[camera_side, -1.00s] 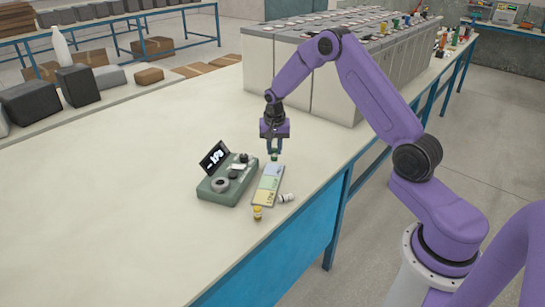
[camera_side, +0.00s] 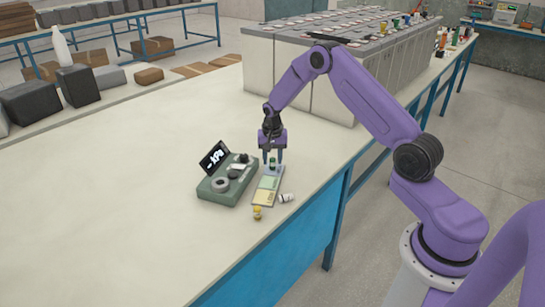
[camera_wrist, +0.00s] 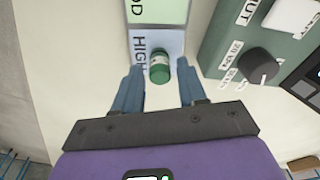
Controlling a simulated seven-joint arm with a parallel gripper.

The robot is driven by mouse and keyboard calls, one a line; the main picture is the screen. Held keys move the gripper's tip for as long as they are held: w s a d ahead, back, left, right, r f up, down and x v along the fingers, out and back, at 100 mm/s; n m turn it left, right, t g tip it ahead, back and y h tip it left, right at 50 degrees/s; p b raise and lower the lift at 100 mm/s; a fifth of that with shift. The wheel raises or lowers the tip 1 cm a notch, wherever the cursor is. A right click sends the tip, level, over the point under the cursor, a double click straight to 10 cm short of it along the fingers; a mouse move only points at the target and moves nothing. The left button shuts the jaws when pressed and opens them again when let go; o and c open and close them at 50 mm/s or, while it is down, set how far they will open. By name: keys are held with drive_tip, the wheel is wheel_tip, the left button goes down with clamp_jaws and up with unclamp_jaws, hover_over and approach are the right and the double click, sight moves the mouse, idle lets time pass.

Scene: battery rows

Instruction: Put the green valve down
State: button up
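The green valve (camera_side: 272,163) stands on the blue HIGH section of the striped card (camera_side: 266,187), at the card's far end. In the wrist view the valve (camera_wrist: 159,68) shows between my gripper's two fingers, with a gap on each side. My gripper (camera_side: 273,160) points down over the blue section and is open around the valve. In the wrist view my gripper (camera_wrist: 160,88) has its fingers spread apart, and part of the word HIGH shows beside the valve.
A green tester box (camera_side: 228,180) with a tilted display (camera_side: 214,157) stands just left of the card. A yellow-topped valve (camera_side: 257,213) is at the card's near end, and a white one (camera_side: 286,198) lies right of it. Grey cabinets (camera_side: 330,85) stand behind.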

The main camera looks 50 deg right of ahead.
drive_tip(key=shift+r, duration=0.1)
wheel_tip(320, 180, up, 12)
drive_tip(key=s+a, duration=0.1)
drive_tip(key=s+a+r+n, duration=0.2)
drive_tip(key=s+a+n, duration=0.1)
drive_tip(key=a, duration=0.3)
drive_tip(key=s+a+r+n, duration=0.3)
drive_tip(key=s+a, duration=0.1)
drive_tip(key=a, duration=0.3)
drive_tip(key=s+a+r+n, duration=0.3)
drive_tip(key=s+a+n, duration=0.25)
drive_tip(key=s, duration=0.35)
drive_tip(key=s+n+y, duration=0.1)
drive_tip(key=s+n, duration=1)
drive_tip(key=s, duration=1.3)
drive_tip(key=shift+a+r+g, duration=0.25)
drive_tip(key=shift+a+g, duration=0.1)
drive_tip(key=shift+g, duration=0.05)
